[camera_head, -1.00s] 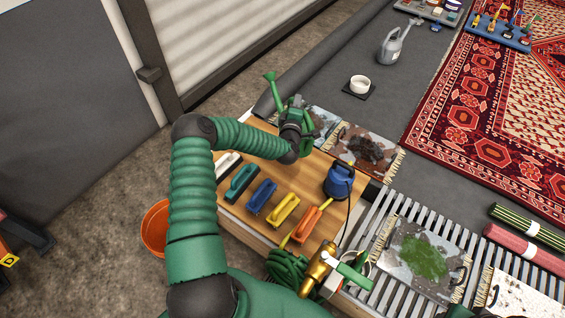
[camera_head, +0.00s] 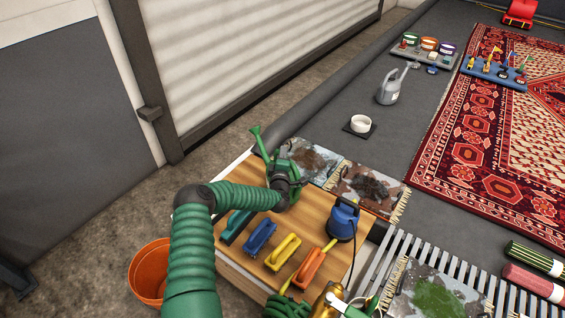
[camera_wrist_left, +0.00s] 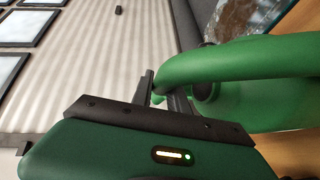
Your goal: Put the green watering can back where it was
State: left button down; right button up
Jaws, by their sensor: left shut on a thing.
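The green watering can (camera_head: 259,142) is at the far left corner of the wooden table (camera_head: 318,208), its spout pointing up and away. My left gripper (camera_head: 281,172) is shut on its handle and hides much of its body. In the left wrist view the green handle (camera_wrist_left: 240,60) runs between the fingers (camera_wrist_left: 163,90), with the can's body at the right. I cannot tell whether the can's base touches the table.
Several coloured brushes, one of them yellow (camera_head: 283,252), line the table front. A blue sprayer (camera_head: 343,219) stands at its right. Dirty rug samples (camera_head: 370,187) lie beyond. A grey watering can (camera_head: 388,87) and a white bowl (camera_head: 360,124) are farther back.

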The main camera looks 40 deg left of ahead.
pick_arm(q)
jog(key=shift+f, duration=0.65)
jog(key=shift+r, duration=0.15)
pick_arm(e)
jog(key=shift+f, duration=0.3)
pick_arm(q)
jog(key=c, duration=1.3)
grip_release()
jog(key=shift+s+d, duration=0.1)
jog(key=p+v, duration=0.4)
jog(key=v, duration=0.7)
jog(key=shift+s+d+p, duration=0.2)
jog(key=shift+s+p, duration=0.1)
jog(key=shift+s, duration=0.05)
pick_arm(e)
jog(key=v, duration=0.2)
jog(key=w+v, duration=0.1)
jog(key=v, duration=0.1)
jog(key=shift+r, duration=0.35)
